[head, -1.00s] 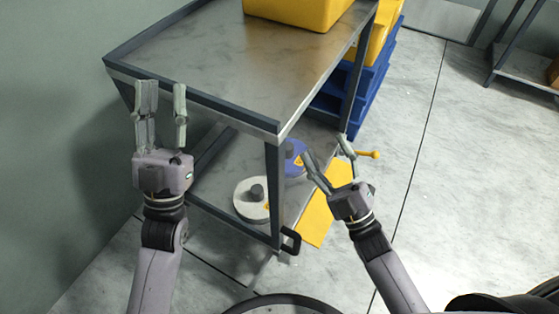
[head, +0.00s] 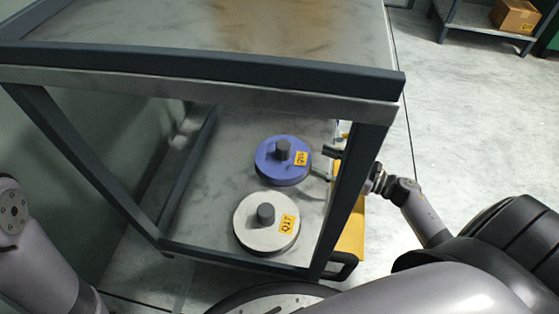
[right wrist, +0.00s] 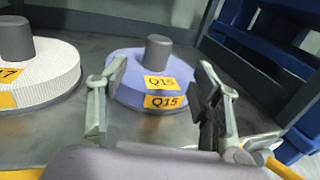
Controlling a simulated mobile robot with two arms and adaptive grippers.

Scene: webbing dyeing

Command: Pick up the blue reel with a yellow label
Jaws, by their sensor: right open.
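The blue reel (head: 270,163) lies flat on the lower shelf of the cart, its dark hub upright and a yellow Q15 label (head: 301,158) on its right side. My right gripper (head: 325,164) reaches in from the right, partly hidden behind the cart's corner post, with its fingers close to the reel. In the right wrist view, my right gripper (right wrist: 161,70) is open, with one finger on each side of the blue reel (right wrist: 125,80); I cannot tell whether they touch it. Two yellow Q15 labels show there. My left gripper is out of view.
A white reel (head: 252,218) with a yellow Q17 label lies in front of the blue one. The cart's upper shelf edge (head: 200,75) and corner post (head: 352,185) stand close to my right gripper. A cardboard box (head: 515,16) sits on a far rack.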

